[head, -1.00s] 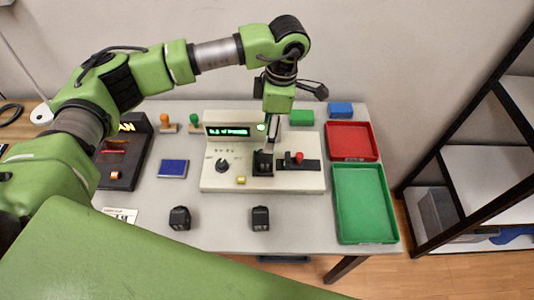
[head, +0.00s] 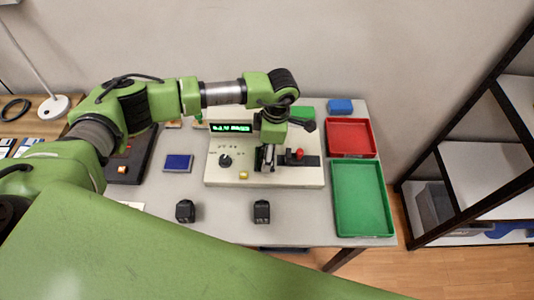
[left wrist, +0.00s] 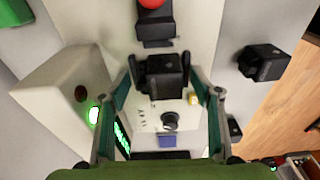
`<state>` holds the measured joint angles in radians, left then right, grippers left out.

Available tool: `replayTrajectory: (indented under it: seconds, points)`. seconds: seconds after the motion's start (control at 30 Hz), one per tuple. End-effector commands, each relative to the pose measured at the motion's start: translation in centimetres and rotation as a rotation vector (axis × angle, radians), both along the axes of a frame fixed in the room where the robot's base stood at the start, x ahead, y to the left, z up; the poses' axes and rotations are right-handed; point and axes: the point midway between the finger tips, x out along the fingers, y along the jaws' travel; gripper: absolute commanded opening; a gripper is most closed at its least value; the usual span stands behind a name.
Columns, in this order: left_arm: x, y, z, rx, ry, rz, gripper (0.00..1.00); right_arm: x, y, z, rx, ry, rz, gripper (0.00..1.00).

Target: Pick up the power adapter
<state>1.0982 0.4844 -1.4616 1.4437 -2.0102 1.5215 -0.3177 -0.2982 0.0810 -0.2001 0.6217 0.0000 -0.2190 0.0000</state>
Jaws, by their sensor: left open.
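In the head view my left gripper (head: 267,157) points down over the unit and mostly hides this adapter. The gripper is open and does not grip it. Two more black adapters, a left one (head: 185,211) and a right one (head: 262,211), stand on the table in front of the unit. My right gripper is not in view.
A red tray (head: 351,153) and an empty green tray (head: 384,202) lie at the table's right. The unit has a red knob (head: 299,153), black dial (head: 225,160) and yellow button (head: 243,175). Green and blue blocks (head: 340,106) stand behind. A blue pad (head: 178,163) lies left.

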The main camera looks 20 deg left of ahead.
Motion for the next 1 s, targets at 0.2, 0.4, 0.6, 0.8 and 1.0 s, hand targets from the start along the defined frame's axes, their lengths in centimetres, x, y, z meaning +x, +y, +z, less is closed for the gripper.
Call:
replayTrajectory:
  seconds: [0.2,0.4,0.6,0.8,1.0]
  points:
    - [0.0,0.0,0.0,0.000,0.000,0.000,0.19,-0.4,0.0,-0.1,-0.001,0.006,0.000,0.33]
    - [0.0,0.0,0.1,-0.001,0.000,0.001,0.09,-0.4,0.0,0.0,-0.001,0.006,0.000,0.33]
    - [0.1,0.0,0.3,-0.002,-0.002,0.001,0.09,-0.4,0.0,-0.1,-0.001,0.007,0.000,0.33]
    - [0.2,0.0,2.1,-0.003,-0.004,0.002,0.09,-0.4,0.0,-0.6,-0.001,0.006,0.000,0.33]
    - [-1.8,-1.0,5.5,-0.004,-0.005,-0.007,0.09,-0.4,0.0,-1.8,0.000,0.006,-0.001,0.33]
